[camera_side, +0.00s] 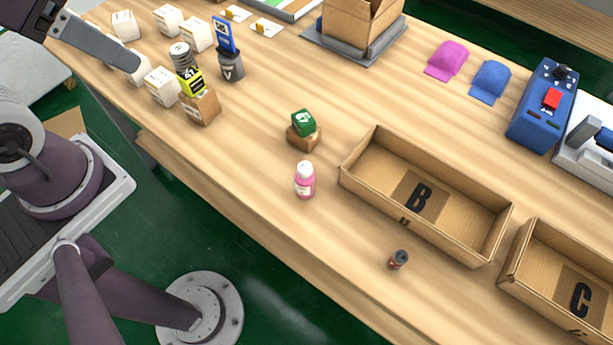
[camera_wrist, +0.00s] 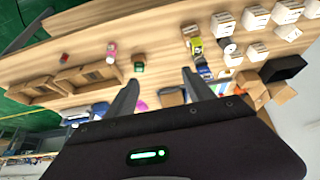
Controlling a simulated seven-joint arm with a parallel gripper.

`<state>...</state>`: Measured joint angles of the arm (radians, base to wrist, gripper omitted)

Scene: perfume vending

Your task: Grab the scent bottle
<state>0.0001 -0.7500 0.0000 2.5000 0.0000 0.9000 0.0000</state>
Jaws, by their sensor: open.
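A pink bottle with a white cap (camera_side: 305,180), the likeliest scent bottle, stands upright near the table's front edge, left of box B. It also shows in the wrist view (camera_wrist: 112,52), upper left of my fingers. My gripper (camera_wrist: 158,84) is open and empty, with its two dark fingers spread apart. In the side view, part of my gripper shows at the upper left, over the table's left end and well away from the pink bottle. Its fingertips are not both clear there.
A green block on a brown block (camera_side: 303,128) is just behind the bottle. Open box B (camera_side: 375,190) and box C (camera_side: 525,280) lie right. White cubes (camera_side: 162,86) and a dark jar (camera_side: 230,66) crowd the left.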

